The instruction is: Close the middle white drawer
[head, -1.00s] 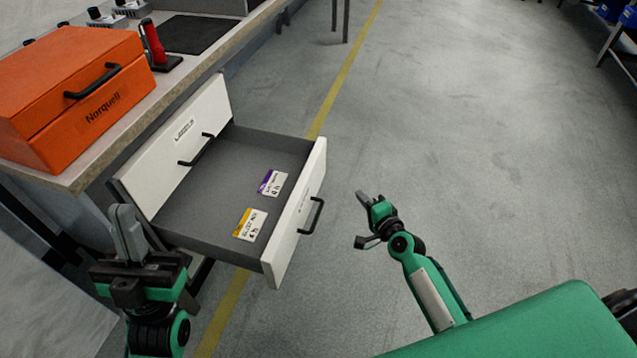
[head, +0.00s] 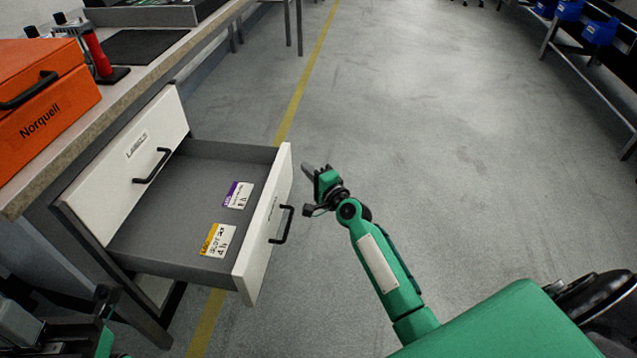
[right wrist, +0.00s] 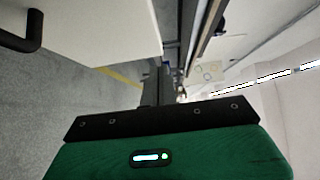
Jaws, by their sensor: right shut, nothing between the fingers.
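The middle white drawer (head: 264,232) stands pulled open below a shut white drawer (head: 128,170). Its black handle (head: 284,225) is on the outer face. Two labelled cards, one purple (head: 237,196) and one orange (head: 217,241), lie on its grey floor. My right gripper (head: 308,170) is shut and empty, just right of the drawer front's far end, with no clear contact. In the right wrist view the white front (right wrist: 105,28) and handle (right wrist: 30,35) show at upper left. My left gripper (head: 22,325) shows only partly at the lower left corner; its fingers are unclear.
The workbench (head: 150,75) above the drawers holds an orange Norquell case (head: 45,100), a red-handled tool (head: 97,52) and a dark mat (head: 145,46). Open floor with a yellow line (head: 305,85) lies to the right. A rack with blue bins (head: 598,30) stands far right.

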